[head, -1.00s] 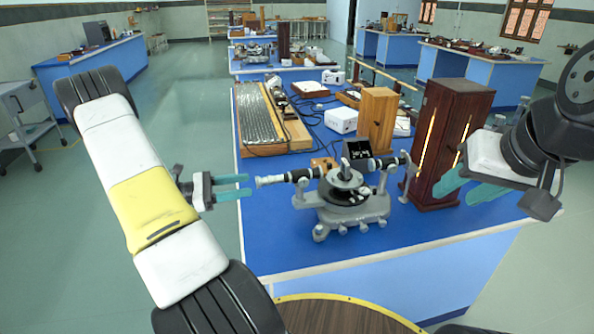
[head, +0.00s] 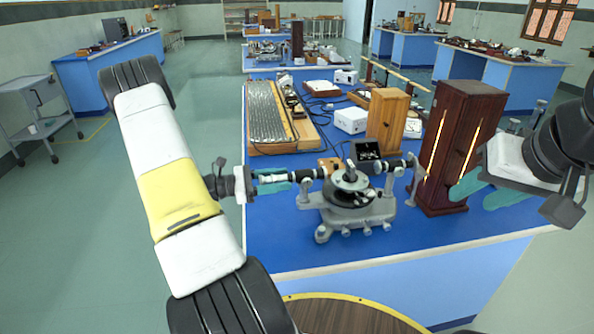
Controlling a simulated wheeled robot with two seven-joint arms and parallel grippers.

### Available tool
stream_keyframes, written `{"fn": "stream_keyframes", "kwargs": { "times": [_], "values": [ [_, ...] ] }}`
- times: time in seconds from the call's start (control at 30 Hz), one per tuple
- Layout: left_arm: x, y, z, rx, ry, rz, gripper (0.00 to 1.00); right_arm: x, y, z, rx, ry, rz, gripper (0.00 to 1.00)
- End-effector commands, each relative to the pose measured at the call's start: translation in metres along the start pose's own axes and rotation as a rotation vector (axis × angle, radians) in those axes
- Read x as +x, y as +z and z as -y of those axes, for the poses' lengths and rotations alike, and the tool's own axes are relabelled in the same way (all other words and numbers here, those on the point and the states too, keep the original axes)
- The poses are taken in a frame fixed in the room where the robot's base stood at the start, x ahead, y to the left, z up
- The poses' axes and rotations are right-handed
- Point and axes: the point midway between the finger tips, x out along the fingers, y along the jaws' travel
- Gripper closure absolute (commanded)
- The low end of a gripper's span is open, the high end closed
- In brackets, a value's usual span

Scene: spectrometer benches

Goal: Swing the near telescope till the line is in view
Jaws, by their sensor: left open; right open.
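The spectrometer (head: 348,205) stands on the near blue bench, a grey base with a round central table. Its near telescope (head: 302,175), a dark tube with a pale eyepiece end, points left from it. Its other tube (head: 387,165) points right toward a tall dark wooden cabinet with glowing slits (head: 455,150). My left gripper (head: 274,182) is open, its teal fingers on either side of the telescope's eyepiece end; I cannot tell whether they touch it. My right gripper (head: 483,190) is open and empty, in front of the dark cabinet.
Behind the spectrometer are a lighter wooden box (head: 386,120), a white box (head: 350,121) and a ribbed panel on a wooden board (head: 268,115). The blue bench top (head: 285,245) is clear in front and to the left of the spectrometer.

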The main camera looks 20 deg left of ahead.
Motion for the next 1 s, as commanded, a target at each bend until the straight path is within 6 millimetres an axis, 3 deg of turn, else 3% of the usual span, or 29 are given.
{"fn": "stream_keyframes", "kwargs": {
  "times": [0.3, 0.53, 1.0],
  "values": [
    [0.0033, 0.0000, 0.0000, 0.000, 0.000, 0.000, 0.58, 0.0000, 0.0000, 0.0000, 0.000, 0.000, 0.000, 0.57],
    [0.0031, 0.0000, -0.0001, 0.000, 0.000, 0.000, 1.00, 0.0000, 0.0000, 0.0000, 0.000, 0.000, 0.000, 0.57],
    [0.0029, 0.0001, -0.0002, 0.001, 0.000, 0.000, 1.00, 0.0000, 0.0000, 0.0000, 0.000, 0.000, 0.000, 0.57]
  ]
}}
